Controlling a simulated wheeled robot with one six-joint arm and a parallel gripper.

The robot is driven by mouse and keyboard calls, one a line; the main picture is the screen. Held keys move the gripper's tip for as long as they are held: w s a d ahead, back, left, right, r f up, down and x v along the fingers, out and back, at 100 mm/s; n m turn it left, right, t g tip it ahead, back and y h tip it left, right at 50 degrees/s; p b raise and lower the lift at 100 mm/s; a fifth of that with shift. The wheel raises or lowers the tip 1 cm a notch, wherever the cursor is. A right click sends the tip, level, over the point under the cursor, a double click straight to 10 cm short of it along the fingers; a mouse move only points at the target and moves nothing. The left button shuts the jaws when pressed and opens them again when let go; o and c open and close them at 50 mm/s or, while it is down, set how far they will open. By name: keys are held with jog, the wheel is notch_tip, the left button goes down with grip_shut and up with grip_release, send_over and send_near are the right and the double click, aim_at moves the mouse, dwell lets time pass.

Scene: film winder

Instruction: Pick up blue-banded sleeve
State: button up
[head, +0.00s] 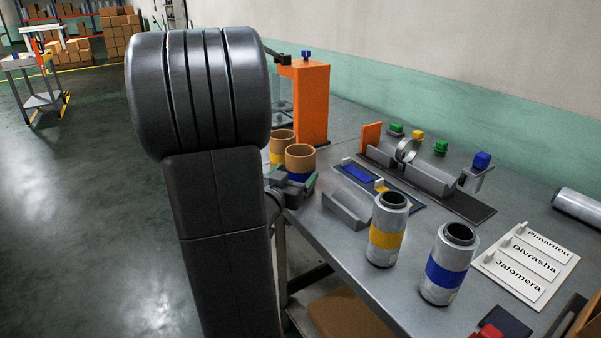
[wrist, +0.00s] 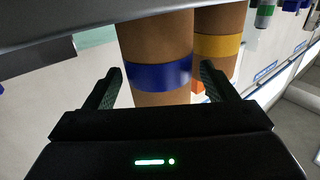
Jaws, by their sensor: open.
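The blue-banded sleeve (head: 300,162) is a brown cardboard tube with a blue band, upright near the left edge of the workbench. It also shows in the wrist view (wrist: 158,76). My gripper (head: 293,181) is low at the sleeve, with green-padded fingers on either side of it. In the wrist view, my gripper (wrist: 161,68) is open, with the sleeve between its fingers; I cannot tell whether either finger touches it. The sleeve's lower part is hidden by my gripper in the head view.
A yellow-banded brown sleeve (head: 281,142) stands close behind. An orange upright block (head: 306,100) is at the back. A grey angled block (head: 347,205), a yellow-banded silver roll (head: 387,230) and a blue-banded silver roll (head: 446,265) stand to the right. A label board (head: 527,263) lies farther right.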

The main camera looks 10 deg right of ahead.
jog(key=x, duration=0.5)
jog(key=shift+d+r+b, duration=0.1)
jog(key=shift+r+b, duration=0.05)
jog(key=shift+b, duration=0.15)
jog(key=c, duration=0.7)
jog(key=shift+c, duration=0.2)
jog(key=shift+r, duration=0.15)
